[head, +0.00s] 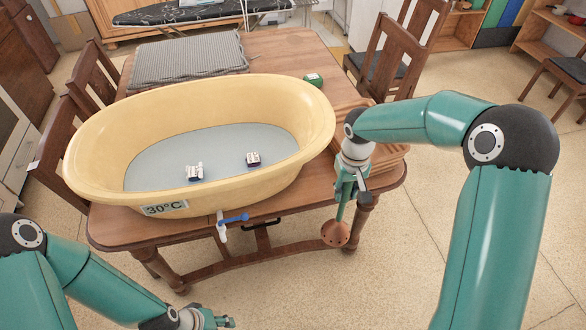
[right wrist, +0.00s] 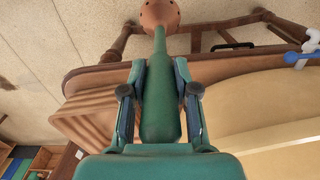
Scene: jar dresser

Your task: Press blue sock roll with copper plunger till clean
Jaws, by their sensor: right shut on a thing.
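The copper plunger has a round holed copper head (head: 336,234) and a green handle (right wrist: 160,110). My right gripper (head: 349,188) is shut on the handle. The plunger hangs head down by the table's front right corner, outside the tub. The yellow tub (head: 85,165) stands on the table with greyish water in it. Two small white rolls with dark markings are in it, one left of centre (head: 194,172) and one right (head: 253,159). I cannot tell for sure which is the blue sock roll. My left gripper (head: 208,319) is low at the bottom edge, away from the tub; its jaws are unclear.
A green roll (head: 313,79) lies on the table behind the tub. A grey ribbed mat (head: 185,58) lies at the back left. A ribbed wooden board (right wrist: 90,112) is right of the tub. A blue-handled tap (head: 234,218) juts from the tub's front. Chairs stand around.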

